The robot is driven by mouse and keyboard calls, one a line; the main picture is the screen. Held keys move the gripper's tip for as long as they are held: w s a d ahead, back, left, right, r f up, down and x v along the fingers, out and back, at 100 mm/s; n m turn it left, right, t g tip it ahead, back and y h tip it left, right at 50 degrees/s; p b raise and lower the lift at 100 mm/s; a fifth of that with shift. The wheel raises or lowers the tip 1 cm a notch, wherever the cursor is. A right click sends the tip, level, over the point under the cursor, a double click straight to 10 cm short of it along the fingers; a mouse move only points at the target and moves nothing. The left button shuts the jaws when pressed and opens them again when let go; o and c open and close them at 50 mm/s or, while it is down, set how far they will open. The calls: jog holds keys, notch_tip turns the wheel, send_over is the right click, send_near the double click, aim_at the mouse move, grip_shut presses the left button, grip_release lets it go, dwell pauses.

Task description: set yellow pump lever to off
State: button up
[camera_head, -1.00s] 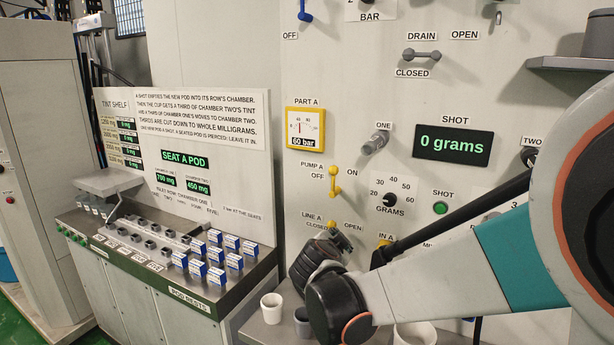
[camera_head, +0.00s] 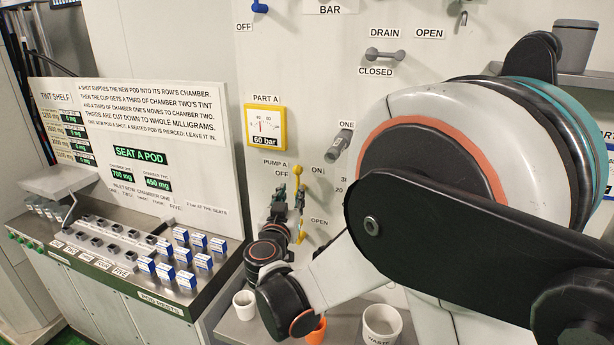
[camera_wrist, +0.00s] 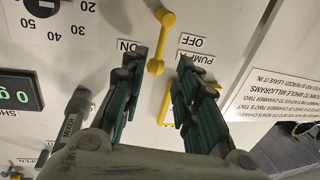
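The yellow pump lever (camera_head: 297,170) is on the wall panel below the yellow-framed gauge, between the OFF label on its left and the ON label on its right. It is partly hidden behind my gripper (camera_head: 290,192) in the head view. In the wrist view, which shows the panel upside down, the lever (camera_wrist: 157,62) lies between and just beyond my fingertips. It points roughly down the panel, and its knob end is at the top of that view. My gripper (camera_wrist: 164,58) is open and empty, one finger towards ON and one towards OFF. I cannot see contact.
The gauge (camera_head: 265,126) reads 60 bar. Another yellow lever (camera_head: 301,232) is just below my gripper. A grey mixer handle (camera_wrist: 75,110) is beside one finger. A white cup (camera_head: 244,304), an orange cup (camera_head: 317,330) and a waste pot (camera_head: 382,325) stand below.

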aim_at(297, 180)
jog(key=w, duration=0.3)
jog(key=w+d, duration=0.1)
jog(key=w, duration=0.6)
jog(key=shift+d, duration=0.25)
grip_shut()
